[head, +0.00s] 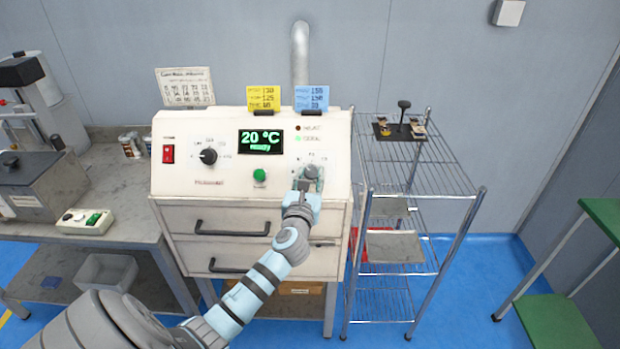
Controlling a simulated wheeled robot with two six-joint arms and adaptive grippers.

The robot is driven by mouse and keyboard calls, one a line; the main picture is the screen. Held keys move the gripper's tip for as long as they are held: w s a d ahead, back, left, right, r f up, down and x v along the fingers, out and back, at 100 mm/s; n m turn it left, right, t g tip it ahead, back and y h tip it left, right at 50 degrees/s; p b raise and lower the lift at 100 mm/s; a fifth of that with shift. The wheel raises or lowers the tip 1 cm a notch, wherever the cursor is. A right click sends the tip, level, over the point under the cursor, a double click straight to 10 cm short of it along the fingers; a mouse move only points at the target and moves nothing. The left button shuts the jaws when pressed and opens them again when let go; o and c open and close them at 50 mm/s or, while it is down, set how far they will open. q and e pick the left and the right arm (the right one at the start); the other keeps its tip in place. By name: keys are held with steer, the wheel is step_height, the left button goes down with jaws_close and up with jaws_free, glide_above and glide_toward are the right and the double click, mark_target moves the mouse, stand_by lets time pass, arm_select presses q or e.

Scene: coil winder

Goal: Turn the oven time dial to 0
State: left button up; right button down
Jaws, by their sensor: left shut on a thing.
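The oven (225,187) is a cream cabinet with a sloped control panel. Its display (260,141) reads 20 °C with a smaller line under it. The time dial (311,171) is a grey knob at the panel's right side. My left gripper (308,180) reaches up to it from below and is shut on it. The fingers hide part of the dial and its lower markings, and I cannot read its setting. A black dial (208,156) on the left of the panel is free. My right gripper is not in view.
A green button (259,175) and a red switch (168,153) sit on the panel. Yellow (263,98) and blue (312,98) cards stand on top. A wire rack (425,178) is close on the right, a grey bench (120,200) on the left.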

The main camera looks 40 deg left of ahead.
arm_select(q)
steer(key=n+y, duration=0.1)
steer(key=n, duration=0.1)
steer(key=n+g+y+b, duration=0.1)
steer(key=n, duration=0.1)
steer(key=n+g+y+b, duration=0.1)
steer(key=shift+w+d+f+n, duration=0.1)
steer(key=shift+w+d+n, duration=0.1)
steer(key=shift+d+n, duration=0.15)
steer(key=shift+w+d+n+g+y+b, duration=0.15)
steer(key=shift+n+g+y, duration=0.25)
steer(key=shift+n+g, duration=0.45)
steer(key=shift+a+n+g+y+b, duration=0.1)
steer(key=shift+n+g+y, duration=0.3)
steer(key=shift+n, duration=0.8)
steer(key=shift+w+d+n+g+y+b, duration=0.15)
steer(key=shift+n+g+y, duration=0.25)
steer(key=shift+n+g, duration=0.45)
steer(key=shift+s+a+n, duration=0.1)
steer(key=shift+s+n, duration=0.05)
steer(key=shift+n, duration=0.2)
steer(key=o, duration=1.2)
steer(key=shift+c, duration=0.2)
steer(key=v, duration=0.7)
steer(key=shift+d, duration=0.25)
steer(key=shift+a, duration=0.1)
